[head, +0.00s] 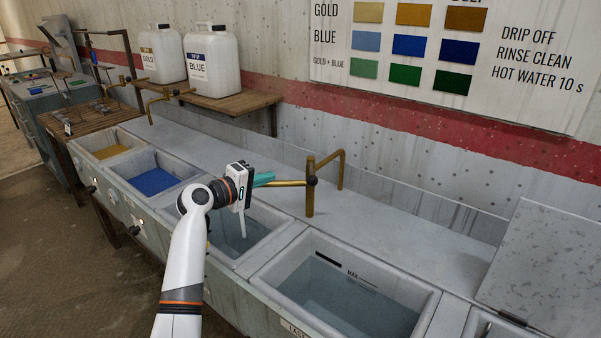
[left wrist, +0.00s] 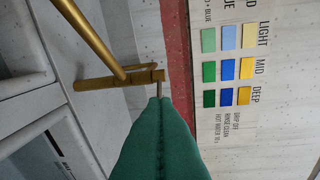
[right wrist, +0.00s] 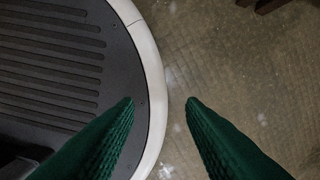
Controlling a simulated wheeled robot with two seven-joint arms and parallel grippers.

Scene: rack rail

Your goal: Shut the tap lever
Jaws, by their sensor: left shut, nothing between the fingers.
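A brass tap (head: 310,200) stands on the ledge behind the grey sinks. A short brass bar (head: 290,183) with a dark knob at the tap looks like its lever. My left gripper (head: 265,178) is shut and empty, with its teal fingertips at the left end of this bar. In the left wrist view the closed green fingertips (left wrist: 158,101) are close to a thin stem on the brass tap (left wrist: 110,80); I cannot tell whether they touch. My right gripper (right wrist: 160,101) is open and empty, seen only in the right wrist view.
Water-filled basins (head: 345,300) lie below the tap, beside gold and blue dye basins (head: 155,181). Another tap (head: 150,105) and white jugs (head: 212,60) are further left. My right gripper is above brown floor (right wrist: 230,60) and my base.

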